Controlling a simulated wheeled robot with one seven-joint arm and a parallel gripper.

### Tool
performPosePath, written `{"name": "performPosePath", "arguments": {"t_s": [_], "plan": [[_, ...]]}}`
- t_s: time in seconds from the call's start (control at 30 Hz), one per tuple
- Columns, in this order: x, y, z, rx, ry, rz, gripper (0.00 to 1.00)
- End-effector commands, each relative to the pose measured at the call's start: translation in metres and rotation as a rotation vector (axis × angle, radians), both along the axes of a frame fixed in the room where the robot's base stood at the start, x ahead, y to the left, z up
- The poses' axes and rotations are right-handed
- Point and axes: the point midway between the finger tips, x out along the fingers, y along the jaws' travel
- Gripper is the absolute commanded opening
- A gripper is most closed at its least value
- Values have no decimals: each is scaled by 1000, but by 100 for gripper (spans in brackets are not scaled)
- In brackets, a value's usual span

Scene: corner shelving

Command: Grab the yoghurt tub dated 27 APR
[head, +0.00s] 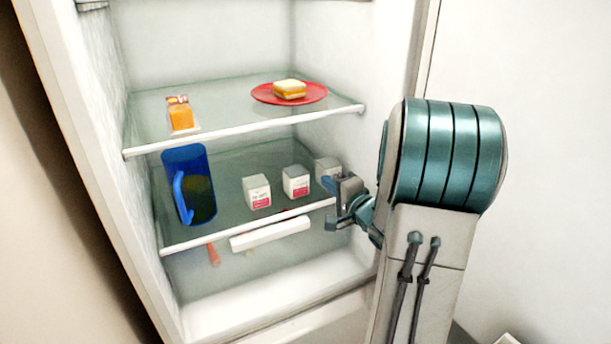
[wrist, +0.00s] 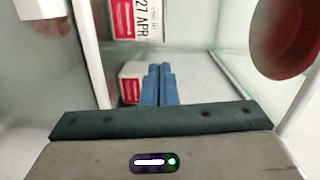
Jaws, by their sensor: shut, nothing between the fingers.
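Three white yoghurt tubs with red labels stand in a row on the lower glass shelf: a left tub (head: 257,192), a middle tub (head: 296,181) and a right tub (head: 325,165). Their dates are too small to read in the head view. In the wrist view the tub marked 27 APR (wrist: 138,18) is at the top, partly cut off. Another tub (wrist: 131,90) is partly hidden behind my fingers there, its date not visible. My gripper (head: 329,185) is shut and empty, in front of the right tub; its blue fingers show together in the wrist view (wrist: 157,85).
A blue jug (head: 188,190) stands left on the same shelf. The upper shelf (head: 220,105) above holds an orange carton (head: 180,114) and a red plate (head: 262,95) with a sandwich (head: 289,89). The fridge wall is close on the right.

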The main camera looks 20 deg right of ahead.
Motion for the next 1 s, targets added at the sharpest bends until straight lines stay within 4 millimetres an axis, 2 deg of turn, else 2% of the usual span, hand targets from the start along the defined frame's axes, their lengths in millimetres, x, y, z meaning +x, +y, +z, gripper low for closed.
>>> {"name": "performPosePath", "arguments": {"t_s": [0.13,0.23,0.7,0.83,1.0], "plan": [[-1,-2,-5,80,-32,30,0],[6,0,-5,92,-37,37,0],[83,11,-4,89,-36,36,0],[93,12,-4,89,-36,34,0],[96,12,-4,89,-36,33,0]]}}
